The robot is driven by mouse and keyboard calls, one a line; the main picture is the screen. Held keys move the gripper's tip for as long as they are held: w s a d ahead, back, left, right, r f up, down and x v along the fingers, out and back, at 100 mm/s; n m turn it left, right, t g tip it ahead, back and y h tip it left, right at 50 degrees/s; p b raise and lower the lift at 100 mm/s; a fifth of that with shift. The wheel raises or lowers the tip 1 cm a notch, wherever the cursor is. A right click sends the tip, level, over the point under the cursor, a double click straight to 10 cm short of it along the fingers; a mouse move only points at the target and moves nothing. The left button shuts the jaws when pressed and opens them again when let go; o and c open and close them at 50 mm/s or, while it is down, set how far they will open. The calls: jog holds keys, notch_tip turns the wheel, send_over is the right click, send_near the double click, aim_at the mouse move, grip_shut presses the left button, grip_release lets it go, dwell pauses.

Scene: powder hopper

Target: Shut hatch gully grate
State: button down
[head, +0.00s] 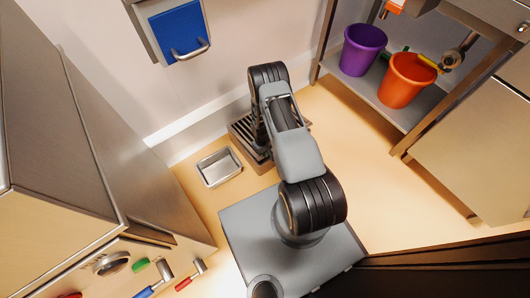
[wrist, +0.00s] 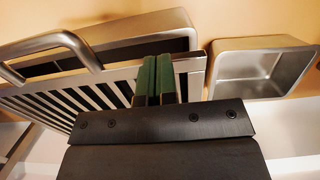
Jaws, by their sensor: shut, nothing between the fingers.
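The gully grate (head: 240,132) is a metal panel of parallel slats on the floor by the wall, partly covered by my arm. In the wrist view the slatted grate (wrist: 60,104) fills the left side, with a curved bar handle (wrist: 60,40) at its far left. The gully's metal frame (wrist: 130,38) shows behind it, and the grate looks tilted away from this frame, with dark space between. My gripper (wrist: 154,66) is shut and empty, its green fingers over the grate's right end. Whether they touch it is unclear. The head view hides my gripper.
An empty metal tray (head: 219,167) lies on the floor beside the gully; it also shows in the wrist view (wrist: 258,70). A blue drawer front (head: 180,30) is on the wall. Purple (head: 363,50) and orange (head: 407,80) buckets stand on a low shelf. Open floor lies right of the gully.

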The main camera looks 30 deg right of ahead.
jog(key=f+b, duration=0.2)
jog(key=s+f+b, duration=0.1)
jog(key=f+b, duration=0.1)
jog(key=f, duration=0.1)
jog(key=shift+s+d+f, duration=0.1)
jog(key=shift+f, duration=0.25)
notch_tip(320, 180, up, 15)
jog(key=p, duration=0.8)
notch_tip(320, 180, up, 38)
jog(key=m+t+p, duration=0.1)
jog(key=t+p, duration=0.2)
jog(key=p, duration=1)
send_over(267, 162)
jog(key=w+a, duration=0.3)
jog(key=s+a+r+t+p, duration=0.1)
jog(key=s+r+p, duration=0.3)
jog(key=r, duration=0.7)
jog(key=s+a+r+p, duration=0.2)
jog(key=s+r+p, duration=0.3)
jog(key=r, duration=0.6)
jog(key=s+a+r+m+t+p, duration=0.1)
jog(key=s+r+p, duration=0.4)
jog(key=r, duration=0.6)
jog(key=shift+a+t, duration=0.3)
jog(key=shift+a, duration=0.55)
